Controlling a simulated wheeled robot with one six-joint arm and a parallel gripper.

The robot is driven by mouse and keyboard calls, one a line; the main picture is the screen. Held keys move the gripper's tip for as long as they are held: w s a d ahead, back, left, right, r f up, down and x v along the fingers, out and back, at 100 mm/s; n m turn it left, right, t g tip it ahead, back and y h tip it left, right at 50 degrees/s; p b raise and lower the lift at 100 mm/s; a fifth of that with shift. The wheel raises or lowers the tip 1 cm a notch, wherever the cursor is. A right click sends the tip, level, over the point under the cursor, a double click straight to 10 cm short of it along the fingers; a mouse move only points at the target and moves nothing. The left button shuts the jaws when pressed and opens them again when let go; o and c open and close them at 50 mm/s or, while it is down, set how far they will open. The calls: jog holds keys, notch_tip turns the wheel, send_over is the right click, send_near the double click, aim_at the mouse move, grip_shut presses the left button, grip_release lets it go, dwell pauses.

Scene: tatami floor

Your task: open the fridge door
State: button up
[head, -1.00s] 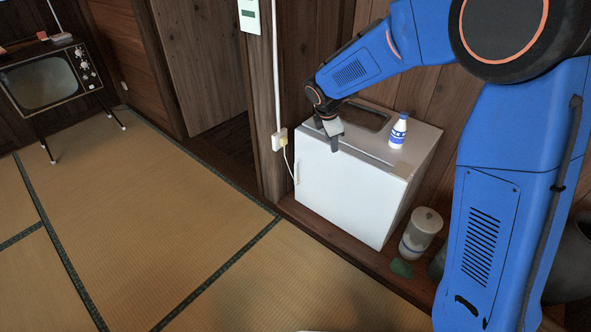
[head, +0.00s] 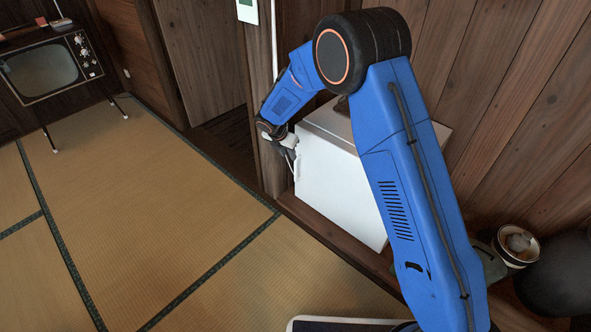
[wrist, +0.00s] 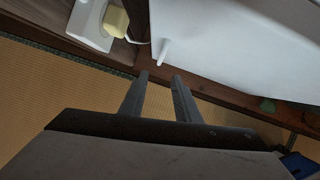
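The small white fridge (head: 335,187) stands against the wooden wall, its door shut. In the wrist view the white door (wrist: 230,45) fills the upper right, with a small white handle (wrist: 163,52) near its edge. My gripper (head: 292,160) is at the left edge of the door in the head view. In the wrist view my gripper (wrist: 160,77) is open and empty, its two dark fingers pointing toward the handle, which appears just beyond the gap between them. Whether they touch it cannot be told. My arm hides the fridge's right part.
A wall outlet with a yellowish plug (wrist: 115,20) and cord is close to the handle's left. The tatami floor (head: 150,200) in front is clear; a television (head: 45,68) stands far left.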

aim_at(295, 168)
jog(key=x, duration=1.5)
jog(key=shift+d+f, duration=0.15)
jog(key=shift+f, duration=0.25)
grip_shut()
